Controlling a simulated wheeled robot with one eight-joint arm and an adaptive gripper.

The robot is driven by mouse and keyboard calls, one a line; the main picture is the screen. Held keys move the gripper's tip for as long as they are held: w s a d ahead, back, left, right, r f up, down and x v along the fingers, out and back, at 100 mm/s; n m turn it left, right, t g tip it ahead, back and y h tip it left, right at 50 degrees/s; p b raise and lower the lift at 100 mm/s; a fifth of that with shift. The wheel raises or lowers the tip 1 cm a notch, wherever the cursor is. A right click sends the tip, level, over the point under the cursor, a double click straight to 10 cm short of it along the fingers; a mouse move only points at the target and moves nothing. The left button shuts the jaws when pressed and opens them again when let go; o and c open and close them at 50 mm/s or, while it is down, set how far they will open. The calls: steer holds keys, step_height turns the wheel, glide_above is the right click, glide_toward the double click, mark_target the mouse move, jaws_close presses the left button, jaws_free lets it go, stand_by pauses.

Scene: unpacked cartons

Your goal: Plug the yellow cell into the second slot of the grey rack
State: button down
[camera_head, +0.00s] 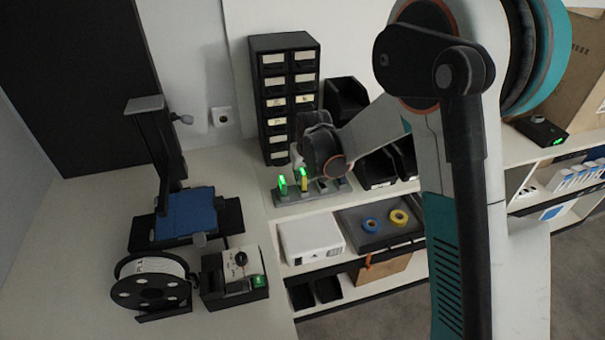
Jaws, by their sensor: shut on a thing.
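The grey rack (340,186) lies along the front of the counter, left of my arm. The yellow cell (304,184) stands upright at the rack, with a green light at its top. It is right of another upright cell (283,188) with a green light at the rack's left end. My gripper (301,167) is above the rack and shut on the yellow cell. My wrist and arm hide part of the fingers and the slots behind. How deep the cell sits in its slot cannot be told.
A black drawer cabinet (288,100) stands just behind the rack. Black bins (376,170) are to its right. A 3D printer (186,215), a filament spool (150,290) and a small device (233,280) stand on the left counter. Shelves below hold a tray (375,240) with tape rolls.

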steer(key=shift+f+b, duration=1)
steer(key=shift+b, duration=0.05)
stand_by(1.3)
steer(key=c, duration=1.5)
jaws_free()
steer(key=shift+c, duration=0.2)
steer(key=shift+r, duration=0.1)
steer(key=a+v, duration=0.1)
steer(key=v, duration=1)
steer(key=shift+s+d+r, duration=0.2)
steer(key=shift+d+r, duration=0.2)
steer(key=shift+d, duration=0.1)
